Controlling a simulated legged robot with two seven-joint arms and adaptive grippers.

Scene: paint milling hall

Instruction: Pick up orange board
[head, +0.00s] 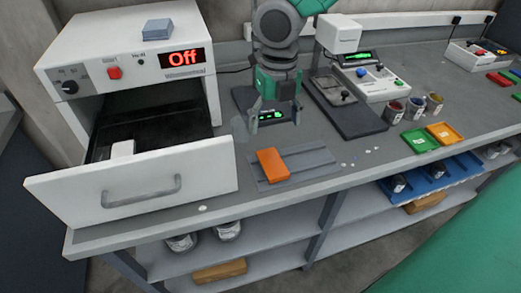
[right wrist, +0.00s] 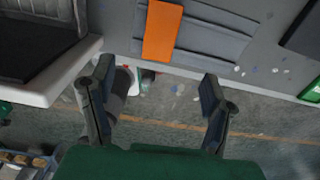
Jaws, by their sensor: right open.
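The orange board (head: 272,164) lies at the left part of a grey ridged holder (head: 312,158) near the front edge of the workbench. In the right wrist view the orange board (right wrist: 161,30) shows at the top, beyond the fingertips, with its upper end cut off by the frame. My right gripper (head: 274,121) is open and empty, above the bench and behind the orange board in the head view. Its two fingers (right wrist: 152,90) are spread wide in the right wrist view, apart from the board. My left gripper is not in view.
A white oven (head: 205,100) reading "Off" stands at left, its drawer front (head: 140,185) pulled out. A grey instrument stand (head: 355,115), paint cans (head: 393,112), a green tray (head: 419,139) and an orange tray (head: 444,132) stand at right. Small chips lie right of the holder.

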